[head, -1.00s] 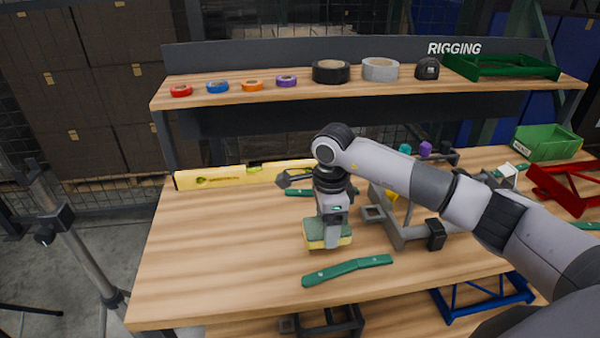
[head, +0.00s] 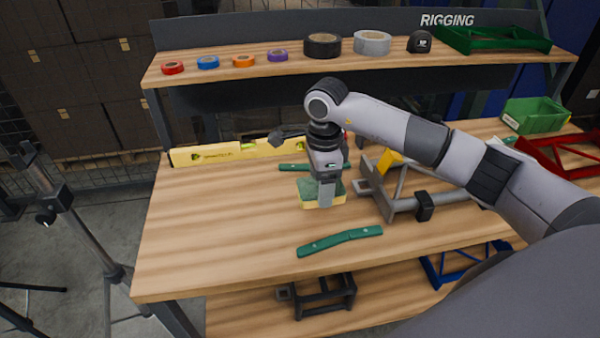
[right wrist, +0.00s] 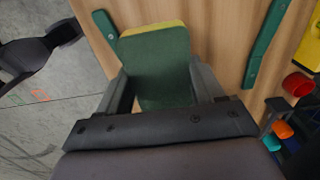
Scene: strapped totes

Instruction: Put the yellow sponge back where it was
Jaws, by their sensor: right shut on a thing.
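The yellow sponge (head: 308,201) has a green scouring face on top and a yellow body below. My right gripper (head: 325,196) is shut on it, just above or at the tabletop; I cannot tell whether the sponge touches the wood. In the right wrist view the sponge (right wrist: 158,55) sits between the two fingers (right wrist: 160,95), its green face towards the camera and a yellow edge at the far end. My left gripper is not in view.
Green strips lie in front of the sponge (head: 340,241) and behind it (head: 300,167). A yellow level (head: 225,152) lies along the back left. A grey frame (head: 405,203) stands close on the right. The left tabletop (head: 210,220) is clear.

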